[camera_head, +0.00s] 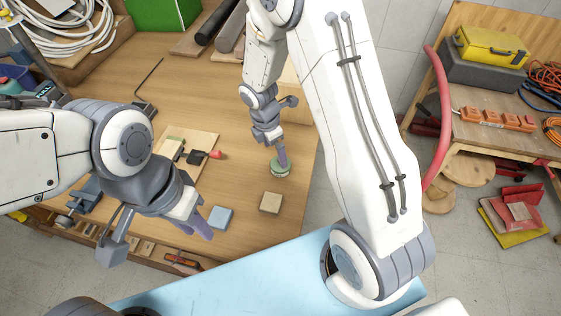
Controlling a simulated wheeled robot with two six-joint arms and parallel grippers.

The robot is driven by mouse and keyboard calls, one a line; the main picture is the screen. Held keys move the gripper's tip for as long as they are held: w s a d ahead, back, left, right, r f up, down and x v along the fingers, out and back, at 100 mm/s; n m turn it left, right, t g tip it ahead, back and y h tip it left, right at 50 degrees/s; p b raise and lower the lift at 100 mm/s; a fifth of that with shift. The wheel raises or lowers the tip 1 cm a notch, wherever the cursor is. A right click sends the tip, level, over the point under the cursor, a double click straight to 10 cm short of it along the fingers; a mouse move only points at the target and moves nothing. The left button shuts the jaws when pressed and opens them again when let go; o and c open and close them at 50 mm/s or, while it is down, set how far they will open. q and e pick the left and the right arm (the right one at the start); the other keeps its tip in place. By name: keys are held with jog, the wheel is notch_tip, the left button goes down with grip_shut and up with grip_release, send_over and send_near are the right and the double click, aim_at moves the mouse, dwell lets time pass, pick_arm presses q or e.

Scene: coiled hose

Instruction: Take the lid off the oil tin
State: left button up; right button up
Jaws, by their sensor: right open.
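A small round green tin (280,173) stands on the wooden workbench near its right edge. Its top is partly covered by my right gripper (282,157), which reaches down from above with its fingertips at the tin's top. The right gripper is open; I cannot tell whether its fingers touch the lid, and the lid's seam is too small to make out. My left gripper (196,229) is over the front part of the bench, left of the tin and apart from it. Its purple fingers look spread and hold nothing.
A blue block (220,217) and a tan block (270,203) lie in front of the tin. A wooden board (201,143) with a red-handled tool (203,156) lies left of it. A coiled white hose (62,38) is at the back left.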

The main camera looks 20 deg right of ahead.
aim_at(275, 162)
jog(key=f, duration=0.1)
jog(key=d+f, duration=0.1)
jog(key=f, duration=0.2)
jog(key=shift+d+f+p, duration=0.15)
jog(key=shift+d+p, duration=0.15)
jog(key=shift+p, duration=0.1)
jog(key=shift+f, duration=0.4)
jog(key=c, duration=1.2)
jog(key=shift+r, duration=0.1)
